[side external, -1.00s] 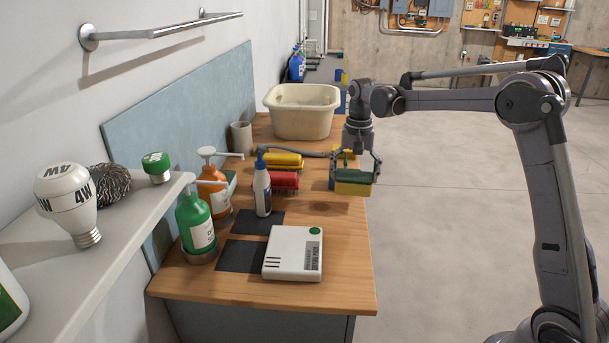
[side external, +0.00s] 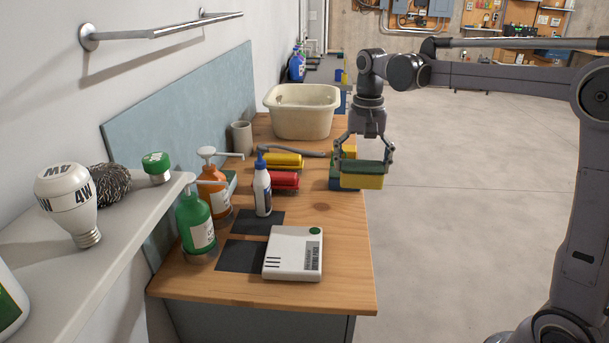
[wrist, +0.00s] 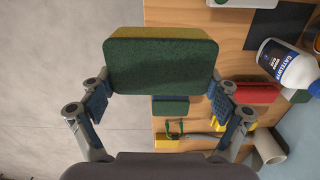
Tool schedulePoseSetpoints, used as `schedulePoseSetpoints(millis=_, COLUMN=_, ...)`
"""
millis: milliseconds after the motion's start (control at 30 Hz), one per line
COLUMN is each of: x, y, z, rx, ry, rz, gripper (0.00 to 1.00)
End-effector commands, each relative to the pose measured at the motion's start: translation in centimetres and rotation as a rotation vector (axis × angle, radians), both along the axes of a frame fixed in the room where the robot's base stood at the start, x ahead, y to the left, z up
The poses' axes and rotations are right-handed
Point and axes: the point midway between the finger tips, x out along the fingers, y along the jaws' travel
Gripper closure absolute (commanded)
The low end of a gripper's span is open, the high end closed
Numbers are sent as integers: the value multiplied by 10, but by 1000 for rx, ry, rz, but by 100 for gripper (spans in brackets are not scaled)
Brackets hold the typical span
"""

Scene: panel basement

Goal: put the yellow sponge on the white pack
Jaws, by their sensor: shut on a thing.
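The yellow sponge (side external: 362,182) has a dark green scouring layer on top. My gripper (side external: 365,165) is shut on it and holds it level in the air at the right edge of the table. In the wrist view the sponge (wrist: 160,65) sits across the two fingers, green side toward the camera. The white pack (side external: 293,254) lies flat near the front of the table, with a green dot and a barcode label. It is to the left of and nearer the camera than the sponge. Only a sliver of the pack (wrist: 240,3) shows in the wrist view.
Behind the sponge are a blue and yellow item (side external: 344,152) and a cream basin (side external: 301,112). A white bottle with a blue cap (side external: 262,190), red brush (side external: 284,180) and yellow brush (side external: 283,160) stand mid-table. A green pump bottle (side external: 195,222) is left of the pack.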

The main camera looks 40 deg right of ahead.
Motion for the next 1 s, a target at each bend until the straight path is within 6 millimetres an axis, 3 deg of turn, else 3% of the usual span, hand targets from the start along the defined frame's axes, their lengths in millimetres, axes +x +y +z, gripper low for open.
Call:
schedulePoseSetpoints(millis=33, x=-3, y=20, z=3, rx=0, ry=0, rz=15, gripper=23)
schedulePoseSetpoints(millis=133, x=-9, y=45, z=6, rx=0, ry=0, rz=25, gripper=23)
schedulePoseSetpoints(millis=367, x=-13, y=76, z=6, rx=0, ry=0, rz=34, gripper=23)
schedulePoseSetpoints(millis=800, x=13, y=153, z=-43, rx=1, ry=-1, rz=35, gripper=23)
schedulePoseSetpoints(millis=1000, x=21, y=176, z=-58, rx=0, ry=0, rz=32, gripper=23)
